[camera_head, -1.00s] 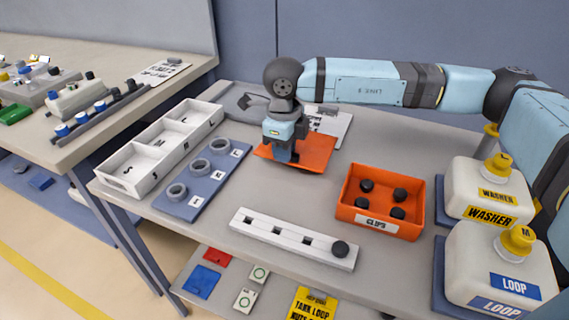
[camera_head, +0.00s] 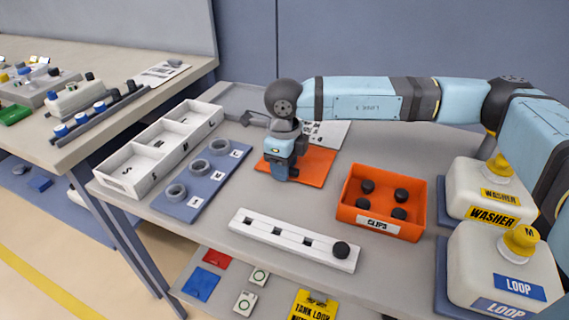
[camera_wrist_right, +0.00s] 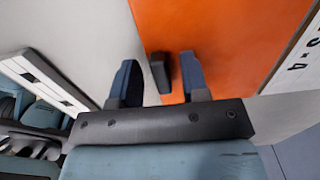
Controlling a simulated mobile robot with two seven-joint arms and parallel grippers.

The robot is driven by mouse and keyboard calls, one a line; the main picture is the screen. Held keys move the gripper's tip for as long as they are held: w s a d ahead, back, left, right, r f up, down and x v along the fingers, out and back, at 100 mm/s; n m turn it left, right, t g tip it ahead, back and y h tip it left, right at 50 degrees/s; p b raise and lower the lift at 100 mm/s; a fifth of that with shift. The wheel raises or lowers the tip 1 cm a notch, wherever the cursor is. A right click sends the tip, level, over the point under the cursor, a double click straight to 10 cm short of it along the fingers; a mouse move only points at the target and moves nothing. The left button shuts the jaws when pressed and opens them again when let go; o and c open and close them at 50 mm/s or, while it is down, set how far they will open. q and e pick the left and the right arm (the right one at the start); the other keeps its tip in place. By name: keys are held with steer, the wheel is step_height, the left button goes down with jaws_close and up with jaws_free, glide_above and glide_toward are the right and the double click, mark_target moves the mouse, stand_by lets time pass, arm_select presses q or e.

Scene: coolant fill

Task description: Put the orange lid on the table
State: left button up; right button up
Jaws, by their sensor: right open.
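The orange lid (camera_head: 318,166) lies flat on the grey table (camera_head: 385,146), toward the back, left of the orange clip box. My right gripper (camera_head: 285,176) points down over the lid's left part and hides some of it. In the right wrist view the lid (camera_wrist_right: 232,42) has a dark handle (camera_wrist_right: 159,72). My right gripper (camera_wrist_right: 160,78) is open there, with one finger on each side of the handle and gaps between. My left gripper is not in view.
The orange clip box (camera_head: 382,205), a white slotted rail (camera_head: 268,232) and a blue ring holder (camera_head: 218,172) stand nearby. A white bin (camera_head: 133,172) is at left, and a washer jug (camera_head: 478,187) and loop jug (camera_head: 485,262) are at right. A printed sheet (camera_head: 338,133) lies behind the lid.

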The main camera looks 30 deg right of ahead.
arm_select(q)
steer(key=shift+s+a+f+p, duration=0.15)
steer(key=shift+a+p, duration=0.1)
steer(key=shift+p, duration=0.8)
arm_select(e)
step_height(320, 180, up, 12)
steer(key=shift+r, duration=0.2)
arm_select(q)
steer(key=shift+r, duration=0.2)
